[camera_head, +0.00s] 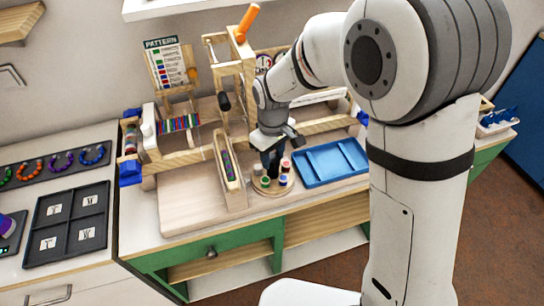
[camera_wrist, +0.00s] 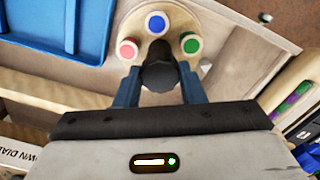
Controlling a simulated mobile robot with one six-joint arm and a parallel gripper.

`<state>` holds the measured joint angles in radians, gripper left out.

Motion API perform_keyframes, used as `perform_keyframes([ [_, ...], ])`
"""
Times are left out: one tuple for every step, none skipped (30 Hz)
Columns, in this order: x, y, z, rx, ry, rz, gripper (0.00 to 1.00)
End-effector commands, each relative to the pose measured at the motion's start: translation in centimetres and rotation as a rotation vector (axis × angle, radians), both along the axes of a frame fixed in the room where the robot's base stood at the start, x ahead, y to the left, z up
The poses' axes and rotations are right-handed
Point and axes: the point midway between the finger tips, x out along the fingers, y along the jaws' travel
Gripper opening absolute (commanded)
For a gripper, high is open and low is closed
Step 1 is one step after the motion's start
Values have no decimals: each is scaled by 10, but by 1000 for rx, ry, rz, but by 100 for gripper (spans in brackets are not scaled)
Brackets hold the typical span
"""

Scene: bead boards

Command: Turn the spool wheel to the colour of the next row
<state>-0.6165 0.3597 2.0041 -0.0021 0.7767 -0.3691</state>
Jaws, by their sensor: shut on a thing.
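The spool wheel (camera_head: 270,191) is a round wooden disc on the bench, left of the blue tray. In the wrist view the wheel (camera_wrist: 141,52) bears a blue spool (camera_wrist: 155,22), a red spool (camera_wrist: 127,48) and a green spool (camera_wrist: 190,43); its near side is hidden. My gripper (camera_wrist: 157,78) is shut on the dark knob (camera_wrist: 158,55) at the wheel's middle, one blue finger on each side. In the head view my gripper (camera_head: 272,160) points down over the wheel. The pattern card (camera_head: 171,64) stands at the back left, with coloured rows too small to read surely.
The blue tray (camera_head: 330,163) lies close to the wheel's right. A wooden piece with coloured beads (camera_head: 228,160) stands close to its left. A wooden frame with an orange-handled lever (camera_head: 247,22) rises behind. A dark sorting tray (camera_head: 66,224) lies far left.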

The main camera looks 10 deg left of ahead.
Motion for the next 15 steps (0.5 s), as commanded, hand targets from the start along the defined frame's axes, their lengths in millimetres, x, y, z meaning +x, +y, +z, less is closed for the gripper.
perform_keyframes([
  [0,0,-1,0,0,-43,13],
  [0,0,-1,-1,0,-71,13],
  [0,0,-1,-1,0,-109,13],
  [0,0,-1,-1,0,-138,13],
  [0,0,-1,-1,0,-166,13],
  [0,0,-1,-1,1,-204,13],
  [0,0,-1,-1,1,-233,13],
  [0,0,-1,-1,1,-261,13],
  [0,0,-1,-2,1,-299,13],
  [0,0,-1,-2,1,-327,13],
  [0,0,-1,-2,1,-356,13],
  [0,0,-1,-2,1,-394,13],
  [0,0,-1,-2,1,-422,13],
  [0,0,-1,-1,1,-451,13],
  [0,0,-1,-1,1,-489,13],
])
